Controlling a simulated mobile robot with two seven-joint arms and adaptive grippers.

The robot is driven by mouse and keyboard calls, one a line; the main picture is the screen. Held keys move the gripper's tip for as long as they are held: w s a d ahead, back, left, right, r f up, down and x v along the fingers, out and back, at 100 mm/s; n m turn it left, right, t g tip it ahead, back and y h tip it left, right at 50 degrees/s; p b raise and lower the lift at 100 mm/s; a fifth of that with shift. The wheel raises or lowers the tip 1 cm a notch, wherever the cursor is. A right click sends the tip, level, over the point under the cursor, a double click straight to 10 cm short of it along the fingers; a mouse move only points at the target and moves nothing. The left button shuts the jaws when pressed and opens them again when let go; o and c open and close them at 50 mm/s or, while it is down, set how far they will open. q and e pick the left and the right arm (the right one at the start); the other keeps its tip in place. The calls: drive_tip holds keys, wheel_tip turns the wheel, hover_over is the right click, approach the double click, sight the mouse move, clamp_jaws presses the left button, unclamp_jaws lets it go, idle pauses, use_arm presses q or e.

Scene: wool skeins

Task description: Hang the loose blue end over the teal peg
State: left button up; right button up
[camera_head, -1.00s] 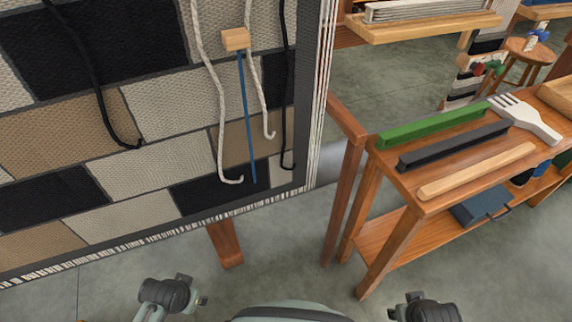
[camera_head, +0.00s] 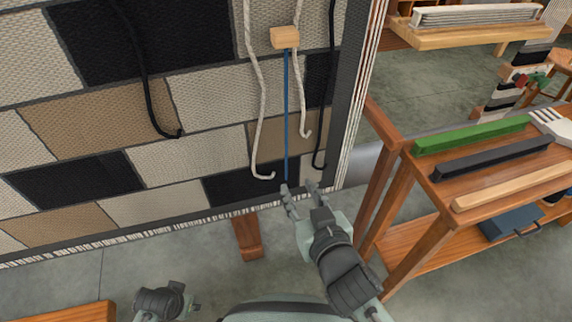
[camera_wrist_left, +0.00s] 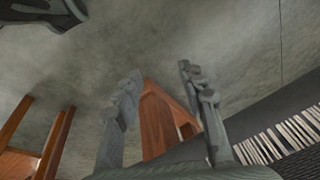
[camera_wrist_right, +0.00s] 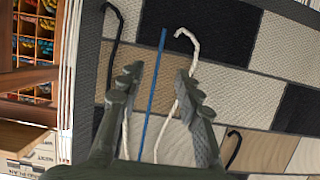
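The loose blue end (camera_head: 286,115) is a thin straight strand hanging from a small wooden block (camera_head: 285,38) on the woven panel. Its lower tip is near the panel's bottom edge. My right gripper (camera_head: 299,188) is open and empty, just below that tip in the head view. In the right wrist view the blue strand (camera_wrist_right: 160,55) runs between the two spread fingers (camera_wrist_right: 158,76); I cannot tell its depth. My left gripper (camera_wrist_left: 165,95) is open and empty, low over the floor. I see no teal peg in these views.
White cords (camera_head: 260,100) and black cords (camera_head: 141,58) hang close on both sides of the blue strand. The patchwork panel (camera_head: 100,85) fills the left. A wooden bench (camera_head: 440,195) with green, black and wooden bars stands at right. Floor is free in front.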

drive_tip(key=b+x, duration=0.2)
drive_tip(key=x, duration=0.5)
drive_tip(key=shift+w+f, duration=0.15)
drive_tip(key=shift+w, duration=0.1)
use_arm(q)
wheel_tip(320, 180, up, 6)
drive_tip(key=w, duration=0.1)
use_arm(e)
drive_tip(key=shift+w+a+f, duration=0.25)
drive_tip(key=shift+w, duration=0.35)
drive_tip(key=shift+c, duration=0.3)
clamp_jaws()
